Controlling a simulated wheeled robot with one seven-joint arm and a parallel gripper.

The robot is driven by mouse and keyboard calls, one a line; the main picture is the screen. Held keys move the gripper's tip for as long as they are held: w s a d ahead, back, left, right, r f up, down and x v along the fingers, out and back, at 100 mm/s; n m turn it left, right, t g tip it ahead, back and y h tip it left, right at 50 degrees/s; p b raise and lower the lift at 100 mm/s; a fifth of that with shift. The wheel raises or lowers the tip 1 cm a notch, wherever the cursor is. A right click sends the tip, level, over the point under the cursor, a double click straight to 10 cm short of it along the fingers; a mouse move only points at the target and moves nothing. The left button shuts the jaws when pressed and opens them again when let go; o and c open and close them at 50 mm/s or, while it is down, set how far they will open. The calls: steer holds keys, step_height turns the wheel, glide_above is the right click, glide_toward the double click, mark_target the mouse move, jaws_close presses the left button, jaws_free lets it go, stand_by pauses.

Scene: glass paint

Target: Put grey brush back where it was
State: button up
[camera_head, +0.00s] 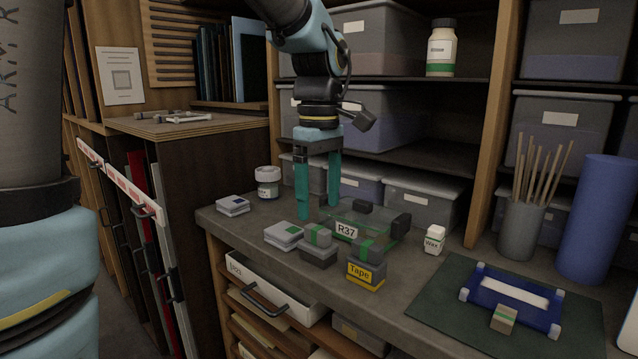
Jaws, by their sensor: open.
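No item is plainly recognisable as a grey brush. Two similar grey blocks with green bands stand near the counter's front: one (318,236) on a dark grey base, the other (366,250) on the yellow-labelled Tape box (366,275). A dark block (402,224) is at the right end of a clear greenish case labelled R37 (378,234), and another dark piece (363,206) is at its back. My gripper (319,210) points down with teal fingers apart, beside the case's left end and behind the first banded block. I see nothing held between the fingers.
A white jar (267,182) and card stacks (284,235) are left of the case; a Wax bottle (433,240) is right. A dark green mat (440,305) bears a blue frame (512,297) and small block (504,318). A stick-filled cup (521,230) stands behind.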

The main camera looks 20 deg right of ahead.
mark_target(319, 228)
steer(key=shift+r, duration=1.7)
steer(key=a+f+m, duration=0.3)
steer(key=a+f, duration=0.6)
steer(key=a, duration=0.3)
steer(key=w+a+f+m+t, duration=0.1)
steer(key=a+f+m, duration=0.3)
steer(key=a+f, duration=0.5)
steer(key=a, duration=0.4)
steer(key=shift+w+a+f+t, duration=0.15)
steer(key=shift+w+a+t, duration=0.05)
steer(key=shift+a+t, duration=0.1)
